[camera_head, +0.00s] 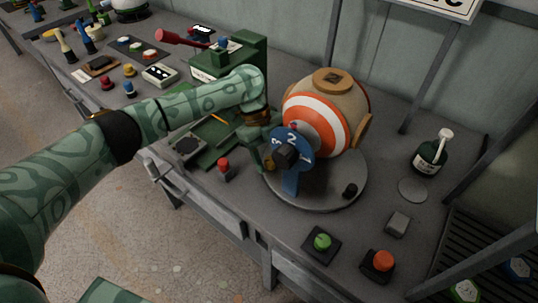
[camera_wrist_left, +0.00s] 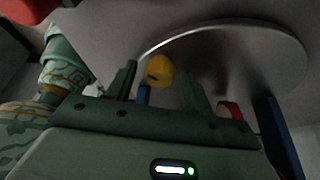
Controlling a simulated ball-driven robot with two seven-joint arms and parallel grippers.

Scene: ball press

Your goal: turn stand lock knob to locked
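A yellow knob (camera_head: 268,162), which may be the stand lock knob, shows at the left edge of the round grey stand base (camera_head: 325,197), partly hidden by my left gripper (camera_head: 260,148). In the left wrist view the yellow knob (camera_wrist_left: 159,70) has a dark mark and appears between the two spread fingers of my left gripper (camera_wrist_left: 160,85). The fingers look apart from it; contact cannot be told. No lock label is readable. My right gripper is not in view.
A red-topped knob (camera_head: 224,166) stands left of the base. Green (camera_head: 322,242) and orange (camera_head: 383,260) buttons lie at the front right. A bottle (camera_head: 430,155) stands at right.

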